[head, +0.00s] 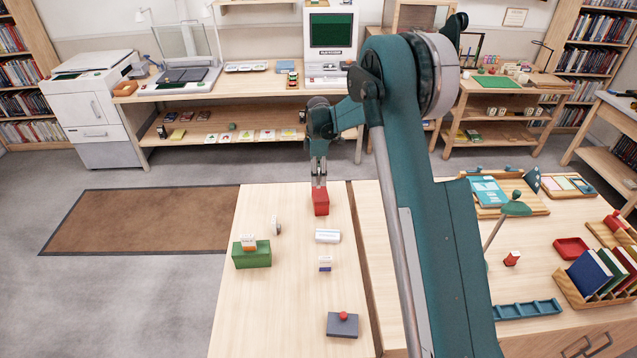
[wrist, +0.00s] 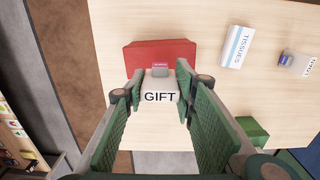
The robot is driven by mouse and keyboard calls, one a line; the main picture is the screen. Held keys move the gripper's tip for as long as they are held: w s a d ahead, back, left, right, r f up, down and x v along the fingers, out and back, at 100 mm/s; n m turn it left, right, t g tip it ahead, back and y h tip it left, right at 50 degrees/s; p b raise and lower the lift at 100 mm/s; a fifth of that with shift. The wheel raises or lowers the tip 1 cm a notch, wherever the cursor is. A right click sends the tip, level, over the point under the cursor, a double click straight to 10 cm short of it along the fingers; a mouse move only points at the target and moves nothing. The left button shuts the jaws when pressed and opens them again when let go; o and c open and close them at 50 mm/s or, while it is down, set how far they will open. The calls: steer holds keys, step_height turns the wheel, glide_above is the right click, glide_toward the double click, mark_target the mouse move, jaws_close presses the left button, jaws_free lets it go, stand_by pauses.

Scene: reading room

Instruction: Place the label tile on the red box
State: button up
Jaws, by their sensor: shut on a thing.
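The red box (head: 321,205) stands at the far end of the light wooden table in the head view. It also shows near the top middle of the wrist view (wrist: 150,53). My gripper (head: 319,176) is pointed down right over the box. In the wrist view my gripper (wrist: 159,80) has its green-padded fingers closed on both sides of a pale label tile (wrist: 160,86) marked "GIFT". The tile overlaps the box's near edge in that view; I cannot tell whether it touches the box. In the head view the tile is too small to make out.
A green box (head: 252,259) with an orange-and-white tile on it stands at the left. A white tissues box (head: 327,236), a small white-and-blue tile (head: 325,264) and a grey block with a red knob (head: 342,326) lie nearer. The table between them is clear.

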steer(key=shift+f, duration=1.6)
steer(key=shift+f, duration=0.15)
steer(key=o, duration=0.9)
step_height(320, 180, up, 12)
steer(key=shift+r, duration=0.15)
steer(key=shift+r, duration=0.1)
